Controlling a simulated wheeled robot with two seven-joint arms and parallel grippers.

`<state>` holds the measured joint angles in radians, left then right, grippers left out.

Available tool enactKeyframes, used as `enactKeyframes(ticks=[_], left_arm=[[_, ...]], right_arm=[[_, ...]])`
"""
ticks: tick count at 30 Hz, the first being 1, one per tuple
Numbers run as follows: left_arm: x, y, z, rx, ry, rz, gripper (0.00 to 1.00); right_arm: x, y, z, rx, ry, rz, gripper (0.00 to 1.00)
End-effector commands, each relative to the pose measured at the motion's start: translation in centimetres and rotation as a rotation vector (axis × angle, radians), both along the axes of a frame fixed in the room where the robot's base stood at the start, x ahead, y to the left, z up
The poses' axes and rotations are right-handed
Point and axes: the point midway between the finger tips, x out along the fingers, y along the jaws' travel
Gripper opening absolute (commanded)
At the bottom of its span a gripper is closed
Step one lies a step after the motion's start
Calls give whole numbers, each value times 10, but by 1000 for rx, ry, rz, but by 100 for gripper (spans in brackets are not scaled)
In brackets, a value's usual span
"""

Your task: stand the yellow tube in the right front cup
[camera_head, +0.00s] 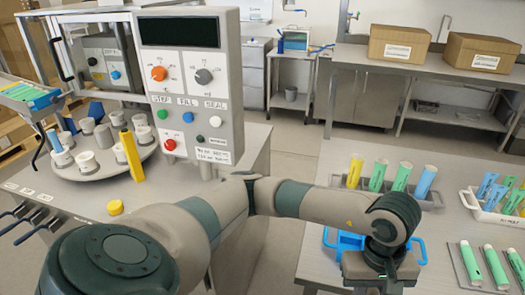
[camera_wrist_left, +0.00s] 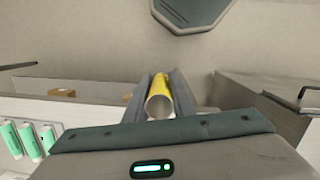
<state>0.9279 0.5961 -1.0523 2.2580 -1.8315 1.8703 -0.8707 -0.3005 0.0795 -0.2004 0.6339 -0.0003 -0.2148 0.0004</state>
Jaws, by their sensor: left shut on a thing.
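My left gripper (camera_wrist_left: 158,92) is shut on a yellow tube (camera_wrist_left: 159,104), seen nearly end-on between the two fingers in the left wrist view. In the head view my left arm reaches across to the right table, with its wrist low there; the fingers and held tube are hidden. The round turntable (camera_head: 92,172) at the left carries several white cups. A cup at its right front (camera_head: 120,153) is partly hidden by a tall yellow upright piece (camera_head: 132,157). A blue tube (camera_head: 53,141) stands at the turntable's left. My right gripper is not in view.
A yellow round piece (camera_head: 115,207) lies in front.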

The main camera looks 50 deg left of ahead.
Motion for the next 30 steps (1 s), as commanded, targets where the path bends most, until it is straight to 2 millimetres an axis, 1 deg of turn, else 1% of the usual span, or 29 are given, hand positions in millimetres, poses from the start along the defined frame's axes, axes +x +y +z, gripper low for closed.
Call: enactKeyframes(ticks=[1, 9, 15, 18, 21, 30], left_arm=[[0, 7, -10, 4, 4, -54, 2], [-1, 42, -61, 14, 7, -414, 2], [-6, 67, -92, 20, 17, -642, 2], [-8, 75, -101, 20, 22, -720, 2], [-9, 80, -107, 20, 26, -767, 2], [-9, 82, -109, 21, 26, -792, 2]], right_arm=[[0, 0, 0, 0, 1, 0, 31], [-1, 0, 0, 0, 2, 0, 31], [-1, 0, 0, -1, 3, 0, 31], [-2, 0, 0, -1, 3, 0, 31], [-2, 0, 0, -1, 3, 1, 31], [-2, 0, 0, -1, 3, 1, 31]])
